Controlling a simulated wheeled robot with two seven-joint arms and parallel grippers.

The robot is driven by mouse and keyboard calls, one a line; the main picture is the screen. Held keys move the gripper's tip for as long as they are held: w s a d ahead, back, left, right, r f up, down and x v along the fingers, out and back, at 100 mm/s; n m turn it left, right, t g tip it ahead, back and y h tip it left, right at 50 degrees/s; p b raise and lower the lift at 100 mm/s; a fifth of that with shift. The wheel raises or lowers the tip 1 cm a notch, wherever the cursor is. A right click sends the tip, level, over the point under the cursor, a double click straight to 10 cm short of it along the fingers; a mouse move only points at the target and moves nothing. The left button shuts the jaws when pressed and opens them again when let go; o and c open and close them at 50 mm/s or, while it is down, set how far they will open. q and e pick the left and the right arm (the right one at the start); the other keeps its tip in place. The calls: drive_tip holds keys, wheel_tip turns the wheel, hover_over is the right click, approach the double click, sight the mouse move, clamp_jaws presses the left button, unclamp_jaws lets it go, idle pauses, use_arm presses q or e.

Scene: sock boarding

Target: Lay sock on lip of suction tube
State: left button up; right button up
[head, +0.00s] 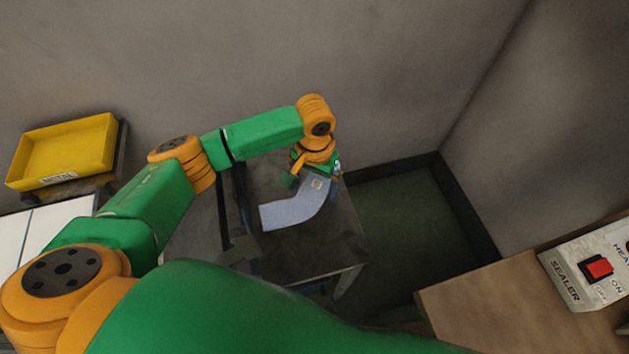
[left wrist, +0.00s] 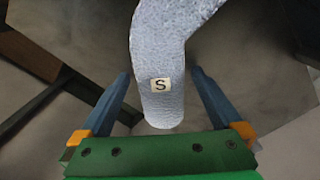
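A light blue-grey sock (head: 290,212) with a bend lies on a dark grey table (head: 285,262). In the left wrist view the sock (left wrist: 162,55) carries a small square label with an "S" near its end. My left gripper (head: 320,172) is over the sock's labelled end at the table's far side. In the left wrist view its two blue fingers (left wrist: 160,78) stand apart on either side of that end, with gaps on both sides, so it is open. I cannot make out the suction tube in either view. My right gripper is not in view.
A dark upright frame (head: 224,205) stands at the table's left side, close under my left arm. A yellow bin (head: 65,150) is at the far left. A sealer box (head: 592,268) with a red switch sits on a brown bench (head: 500,305) at right. Walls enclose the back.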

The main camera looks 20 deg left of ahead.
sight(315, 188)
use_arm(q)
drive_tip(key=shift+r, duration=0.1)
wheel_tip(315, 188, up, 12)
idle(0.5)
